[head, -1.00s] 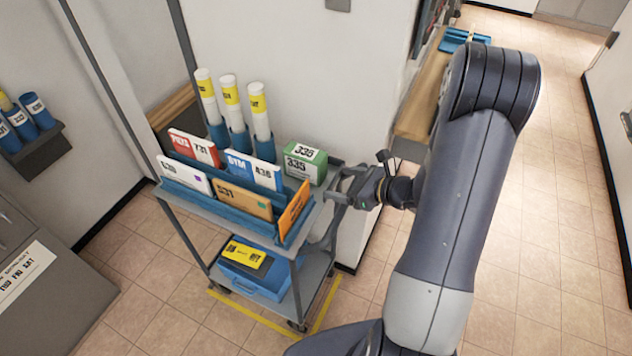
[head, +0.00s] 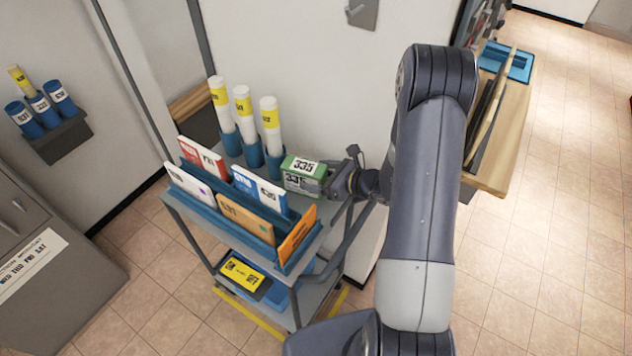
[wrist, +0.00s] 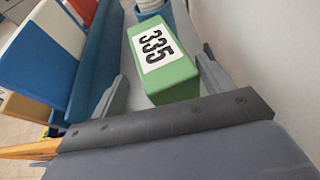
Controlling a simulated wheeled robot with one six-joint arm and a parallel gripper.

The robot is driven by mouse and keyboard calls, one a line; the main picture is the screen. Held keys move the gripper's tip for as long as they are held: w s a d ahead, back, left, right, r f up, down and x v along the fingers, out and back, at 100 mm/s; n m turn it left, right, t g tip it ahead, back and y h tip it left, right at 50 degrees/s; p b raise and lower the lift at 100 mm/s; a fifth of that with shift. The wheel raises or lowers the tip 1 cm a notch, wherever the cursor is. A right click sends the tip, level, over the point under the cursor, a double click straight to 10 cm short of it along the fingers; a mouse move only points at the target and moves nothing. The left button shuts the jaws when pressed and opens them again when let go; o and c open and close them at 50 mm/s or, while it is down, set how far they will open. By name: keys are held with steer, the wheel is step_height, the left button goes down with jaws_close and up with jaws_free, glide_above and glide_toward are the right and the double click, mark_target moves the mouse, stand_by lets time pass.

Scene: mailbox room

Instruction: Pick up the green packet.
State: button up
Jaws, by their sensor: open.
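The green packet (head: 303,174) stands on the right end of the cart's top shelf, with a white label reading 335. It also shows in the wrist view (wrist: 165,68), ahead of my gripper. My gripper (head: 332,188) is at the right of the packet in the head view. In the wrist view my gripper (wrist: 160,95) is open, with one finger on each side of the packet's near end. I cannot tell whether the fingers touch it. The packet's lower right part is hidden behind my gripper in the head view.
The blue rack (head: 207,193) of envelopes stands beside the packet. Several white tubes with yellow labels stand in blue holders (head: 274,163) behind it. A wall (head: 300,60) rises behind the cart (head: 312,262). A wooden bench (head: 497,150) is at the right. Tiled floor is clear further right.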

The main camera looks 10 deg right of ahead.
steer(key=shift+c, duration=0.3)
steer(key=c, duration=1.1)
steer(key=shift+r, duration=0.2)
steer(key=shift+c, duration=0.2)
steer(key=shift+r+b, duration=0.4)
steer(key=shift+r, duration=4.45)
